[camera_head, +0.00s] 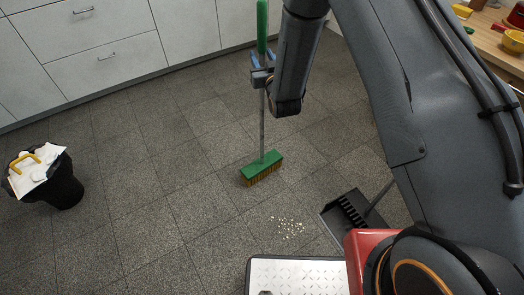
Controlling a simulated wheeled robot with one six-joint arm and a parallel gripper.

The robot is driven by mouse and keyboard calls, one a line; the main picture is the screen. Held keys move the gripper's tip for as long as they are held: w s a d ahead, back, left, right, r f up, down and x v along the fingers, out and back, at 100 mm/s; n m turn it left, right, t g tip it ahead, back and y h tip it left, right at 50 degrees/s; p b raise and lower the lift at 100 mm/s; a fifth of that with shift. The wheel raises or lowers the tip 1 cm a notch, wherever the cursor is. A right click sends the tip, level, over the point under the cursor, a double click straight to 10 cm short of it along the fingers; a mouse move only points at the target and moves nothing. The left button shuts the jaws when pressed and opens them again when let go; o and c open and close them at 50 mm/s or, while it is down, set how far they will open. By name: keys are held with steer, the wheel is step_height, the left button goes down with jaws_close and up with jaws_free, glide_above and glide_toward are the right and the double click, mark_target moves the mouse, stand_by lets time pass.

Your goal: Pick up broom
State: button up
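The broom (262,166) has a green head with yellowish bristles, a thin grey pole and a green grip at the top. It stands about upright on or just above the floor; I cannot tell if the bristles touch. My gripper (262,58) is at the upper part of the broom, with blue fingers on both sides of the handle just below or at the green grip. My arm partly blocks the view to the right of it. Whether the fingers press on the handle is too small to tell.
Crumbs (288,227) lie on the tiled floor. A black dustpan (348,212) lies to their right, near my base. A black bin (62,188) with paper and a yellow item stands at left. White drawers (110,62) line the back. A wooden counter (488,42) holds dishes at upper right.

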steer(key=shift+w, duration=0.1)
jaws_close()
steer(key=shift+r, duration=0.15)
